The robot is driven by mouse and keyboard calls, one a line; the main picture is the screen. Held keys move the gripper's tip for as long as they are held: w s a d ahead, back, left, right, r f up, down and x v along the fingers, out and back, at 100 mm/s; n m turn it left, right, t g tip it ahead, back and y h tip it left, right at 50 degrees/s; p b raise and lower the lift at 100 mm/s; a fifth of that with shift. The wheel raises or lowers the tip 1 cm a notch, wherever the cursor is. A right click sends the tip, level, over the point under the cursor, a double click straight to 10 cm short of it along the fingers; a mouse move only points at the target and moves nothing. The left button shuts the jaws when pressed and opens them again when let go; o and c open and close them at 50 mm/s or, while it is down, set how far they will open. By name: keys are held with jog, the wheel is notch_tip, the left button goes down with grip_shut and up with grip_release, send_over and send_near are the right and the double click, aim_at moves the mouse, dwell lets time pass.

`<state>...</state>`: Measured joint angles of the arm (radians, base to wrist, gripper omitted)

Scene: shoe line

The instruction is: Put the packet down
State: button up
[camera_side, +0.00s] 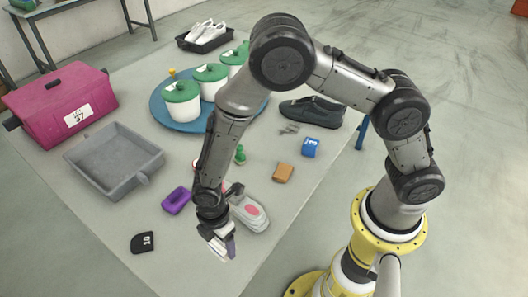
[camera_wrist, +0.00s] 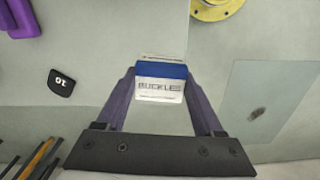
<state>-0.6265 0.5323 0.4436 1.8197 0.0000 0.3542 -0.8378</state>
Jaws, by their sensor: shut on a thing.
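The packet (camera_wrist: 160,84) is a small white and blue packet lettered BUCKLE. In the wrist view it sits between the two purple fingers of my gripper (camera_wrist: 160,76), which is shut on it. In the side view my gripper (camera_side: 221,248) points down near the close right edge of the grey table (camera_side: 130,205). The packet is hard to make out there. I cannot tell how high it is above the table.
A black tag (camera_side: 143,243), a purple block (camera_side: 177,201) and a pale pink-marked case (camera_side: 250,212) lie around my gripper. A grey tray (camera_side: 115,160), magenta box (camera_side: 62,100), blue round tray with white pots (camera_side: 160,112) and dark shoe (camera_side: 312,112) stand farther back.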

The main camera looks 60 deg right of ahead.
jog(key=w+d+m, duration=0.3)
jog(key=d, duration=0.3)
jog(key=w+d+m, duration=0.3)
jog(key=w+d, duration=0.1)
jog(key=d, duration=0.3)
jog(key=w+d+m, duration=0.3)
jog(key=w+d, duration=0.1)
jog(key=d, duration=0.3)
jog(key=shift+d+r+m, duration=0.15)
jog(key=shift+r+m, duration=0.1)
jog(key=shift+m, duration=0.15)
jog(key=s+d+f+m, duration=0.15)
jog(key=d+m, duration=0.25)
jog(key=d, duration=0.8)
jog(key=s+d+m, duration=0.2)
jog(key=d+m, duration=0.1)
jog(key=d, duration=0.9)
jog(key=w+d+f, duration=0.2)
jog(key=w+f, duration=0.1)
jog(key=w, duration=0.1)
jog(key=w+d+f, duration=0.2)
jog(key=w+f, duration=0.1)
jog(key=w, duration=0.1)
jog(key=w+d+f, duration=0.2)
jog(key=w+f, duration=0.1)
jog(key=w, duration=0.1)
jog(key=shift+d, duration=0.15)
jog(key=shift+w+f, duration=0.15)
jog(key=shift+f, duration=1.5)
jog(key=shift+f, duration=0.1)
